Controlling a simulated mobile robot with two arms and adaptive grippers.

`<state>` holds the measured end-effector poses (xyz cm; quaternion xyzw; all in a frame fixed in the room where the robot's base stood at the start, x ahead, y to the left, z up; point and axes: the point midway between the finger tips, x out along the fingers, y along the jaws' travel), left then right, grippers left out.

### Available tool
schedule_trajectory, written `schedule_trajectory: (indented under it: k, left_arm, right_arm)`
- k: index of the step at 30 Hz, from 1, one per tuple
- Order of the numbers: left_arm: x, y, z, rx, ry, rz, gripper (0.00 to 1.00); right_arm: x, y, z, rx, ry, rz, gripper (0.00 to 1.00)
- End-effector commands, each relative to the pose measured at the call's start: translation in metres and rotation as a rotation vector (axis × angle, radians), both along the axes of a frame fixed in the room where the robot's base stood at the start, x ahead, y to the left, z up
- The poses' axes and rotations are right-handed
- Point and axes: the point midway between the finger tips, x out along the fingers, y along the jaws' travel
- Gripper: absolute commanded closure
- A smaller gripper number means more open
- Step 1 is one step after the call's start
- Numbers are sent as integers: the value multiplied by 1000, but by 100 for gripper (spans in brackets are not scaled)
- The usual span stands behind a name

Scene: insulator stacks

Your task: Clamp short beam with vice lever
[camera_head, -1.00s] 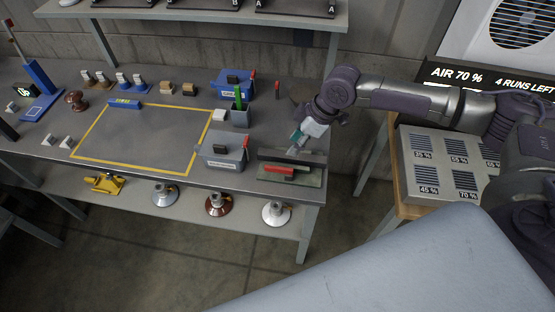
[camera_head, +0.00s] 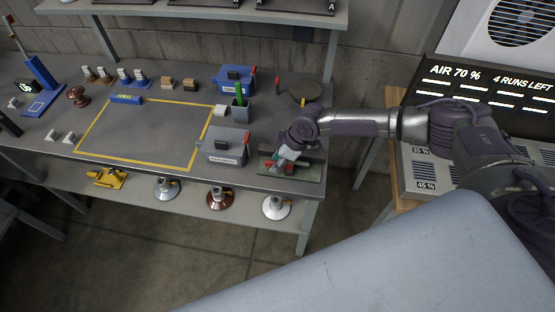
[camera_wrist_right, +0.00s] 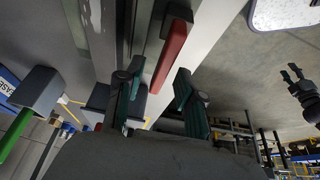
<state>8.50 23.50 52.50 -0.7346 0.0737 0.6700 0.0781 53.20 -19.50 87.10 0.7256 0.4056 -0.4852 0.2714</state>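The vice, a long dark bar on a green base (camera_head: 305,172), stands at the table's right front corner. Its red lever (camera_wrist_right: 171,57) shows clearly in the wrist view, and only a bit of red shows in the head view. My right gripper (camera_head: 283,162) is low over the vice. In the wrist view its fingers (camera_wrist_right: 158,82) are apart, with the lever between and just beyond their tips. I cannot tell contact. I cannot tell a short beam apart from the vice's dark bars. My left gripper (camera_wrist_right: 290,72) appears far off at the right, fingers apart.
A grey box (camera_head: 222,150) stands just left of the vice. A blue box (camera_head: 236,77), a cup with a green stick (camera_head: 240,107) and a dark disc (camera_head: 305,92) are behind. The yellow-outlined area (camera_head: 145,135) is mostly clear.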

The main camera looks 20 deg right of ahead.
Motion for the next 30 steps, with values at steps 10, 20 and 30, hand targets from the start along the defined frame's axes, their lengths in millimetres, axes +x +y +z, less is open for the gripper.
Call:
schedule_trajectory:
  k: [10,20,30]
  left_arm:
    - [0,0,0,0,0,0,60]
    - [0,0,0,0,0,0,60]
    - [0,0,-11,0,0,0,60]
  right_arm:
    - [0,0,0,0,0,0,100]
    - [0,0,1,1,-1,0,100]
    - [-2,2,-2,2,-2,74,100]
